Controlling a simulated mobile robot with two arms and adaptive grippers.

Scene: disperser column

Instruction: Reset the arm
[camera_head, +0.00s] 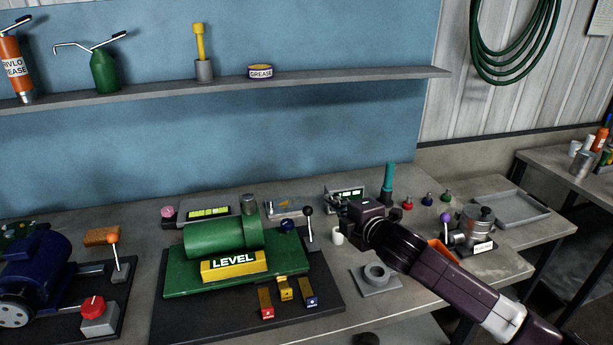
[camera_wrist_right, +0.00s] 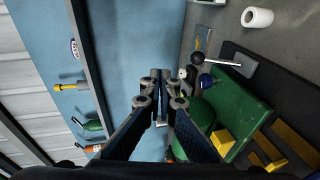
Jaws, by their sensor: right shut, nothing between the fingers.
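My right arm comes in from the lower right of the head view and reaches over the bench (camera_head: 340,318). Its right gripper (camera_head: 334,200) points left above the bench, near the blue wall. In the right wrist view the fingers of the right gripper (camera_wrist_right: 160,88) are together with nothing between them. Behind them are the green machine (camera_wrist_right: 240,118) and the blue wall. In the head view the green machine (camera_head: 215,238) with its yellow LEVEL block (camera_head: 233,266) stands left of my right gripper. My left gripper is in neither view.
A black-knobbed lever (camera_head: 308,226) stands between the machine and my gripper. A shelf (camera_head: 300,80) runs above. A grey tray (camera_head: 512,206) lies right.

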